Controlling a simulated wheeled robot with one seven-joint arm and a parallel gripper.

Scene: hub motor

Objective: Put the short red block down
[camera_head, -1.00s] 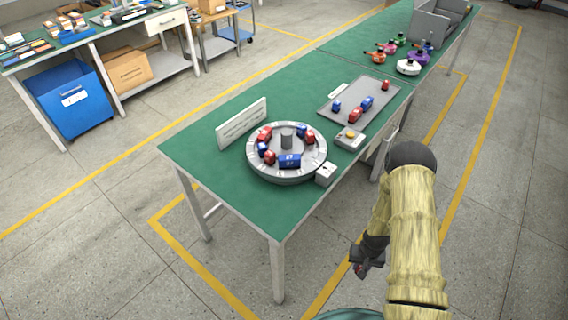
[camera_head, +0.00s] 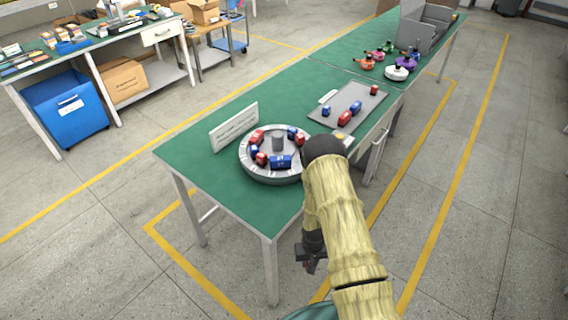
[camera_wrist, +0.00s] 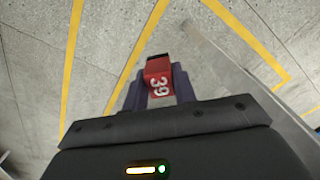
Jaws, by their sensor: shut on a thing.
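My gripper (camera_wrist: 160,88) is shut on a short red block (camera_wrist: 158,76) marked 39, which sits between the two fingers in the wrist view. The held block is too small and dark to make out clearly in that view.
A round grey hub (camera_head: 268,174) with several red and blue blocks stands on the table. A grey tray (camera_head: 334,112) with several blocks lies behind it. A white sign (camera_head: 234,127) stands at the left. Coloured parts and a grey bin (camera_head: 425,28) are at the far end.

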